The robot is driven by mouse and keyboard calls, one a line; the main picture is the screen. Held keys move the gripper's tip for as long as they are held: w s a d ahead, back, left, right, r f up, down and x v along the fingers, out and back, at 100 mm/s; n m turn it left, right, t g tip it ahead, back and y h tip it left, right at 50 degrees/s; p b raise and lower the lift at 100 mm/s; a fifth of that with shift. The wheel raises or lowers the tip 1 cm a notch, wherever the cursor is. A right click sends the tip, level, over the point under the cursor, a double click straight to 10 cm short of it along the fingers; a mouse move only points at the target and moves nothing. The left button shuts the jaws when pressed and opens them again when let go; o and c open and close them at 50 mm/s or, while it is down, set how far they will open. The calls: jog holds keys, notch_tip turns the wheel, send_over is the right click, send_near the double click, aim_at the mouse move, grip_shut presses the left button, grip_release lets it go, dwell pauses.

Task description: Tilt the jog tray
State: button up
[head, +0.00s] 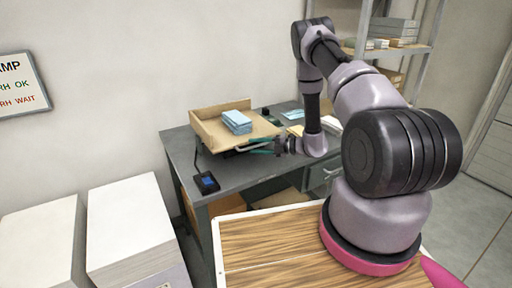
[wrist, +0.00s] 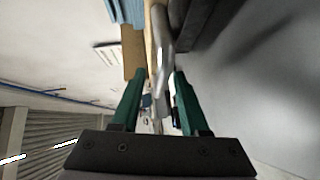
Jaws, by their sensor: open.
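The jog tray (head: 207,134) is a tan, low-walled tray on the grey desk, with a stack of light blue paper (head: 236,121) in it. Whether the tray is level or slightly tilted, I cannot tell. A pale metal handle (head: 247,149) is at its front right side. My gripper (head: 256,146) is at this handle. In the wrist view, the curved handle (wrist: 165,45) runs down toward the gap between my two green fingers (wrist: 160,78), which are apart. The tray's edge and the blue paper (wrist: 125,12) show just beyond. Contact between fingers and handle cannot be made out.
A small black device with a blue screen (head: 207,182) sits at the desk's (head: 240,172) front left corner. More light blue paper (head: 293,114) lies behind my gripper. White paper stacks (head: 130,230) stand at lower left. Shelves (head: 395,45) stand at back right.

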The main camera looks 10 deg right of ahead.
jog(key=shift+a, duration=0.1)
grip_shut()
dwell(1.4)
